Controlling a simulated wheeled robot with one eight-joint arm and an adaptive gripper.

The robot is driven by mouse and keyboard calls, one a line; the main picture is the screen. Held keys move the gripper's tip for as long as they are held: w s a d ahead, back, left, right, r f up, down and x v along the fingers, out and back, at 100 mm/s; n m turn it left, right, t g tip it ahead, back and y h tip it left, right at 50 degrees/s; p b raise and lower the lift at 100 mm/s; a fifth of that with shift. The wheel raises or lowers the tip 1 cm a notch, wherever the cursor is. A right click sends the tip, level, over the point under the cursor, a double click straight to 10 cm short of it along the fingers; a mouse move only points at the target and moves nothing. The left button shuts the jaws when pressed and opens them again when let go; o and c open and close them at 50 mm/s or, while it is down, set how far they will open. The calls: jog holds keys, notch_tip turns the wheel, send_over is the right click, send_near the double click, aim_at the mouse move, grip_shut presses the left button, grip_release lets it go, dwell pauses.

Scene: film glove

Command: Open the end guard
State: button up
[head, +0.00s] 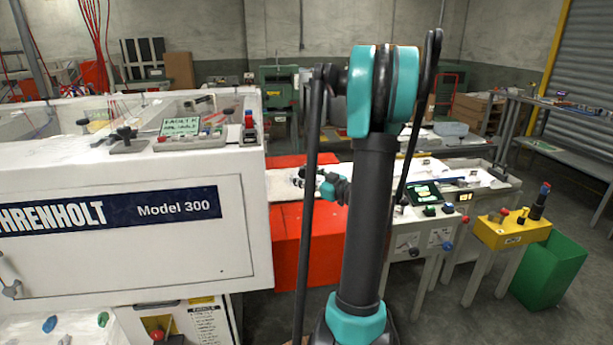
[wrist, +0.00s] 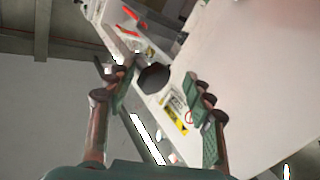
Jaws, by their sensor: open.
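No part is plainly marked as the end guard, so I cannot tell which one it is. In the wrist view my gripper (wrist: 160,80) is open, with one finger on each side of a black round knob-like part (wrist: 153,77). I cannot tell whether the fingers touch it. The part shows in front of a white strip (wrist: 128,42) with yellow and red labels, beside a large pale surface (wrist: 260,65). In the head view my gripper (head: 315,180) is small and partly hidden behind my arm, near the right end of the white Model 300 machine (head: 130,260).
A red-orange box-like body (head: 290,250) stands right of the machine. Farther right are a grey control console (head: 425,240), a yellow button stand (head: 512,232) and a green bin (head: 553,270). Open floor shows at lower right.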

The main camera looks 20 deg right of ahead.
jog(key=shift+o, duration=0.9)
jog(key=shift+a, duration=0.45)
jog(key=shift+d, duration=0.2)
jog(key=shift+s+d, duration=0.2)
jog(key=v, duration=1.1)
jog(key=shift+s+d, duration=0.15)
jog(key=shift+s, duration=0.05)
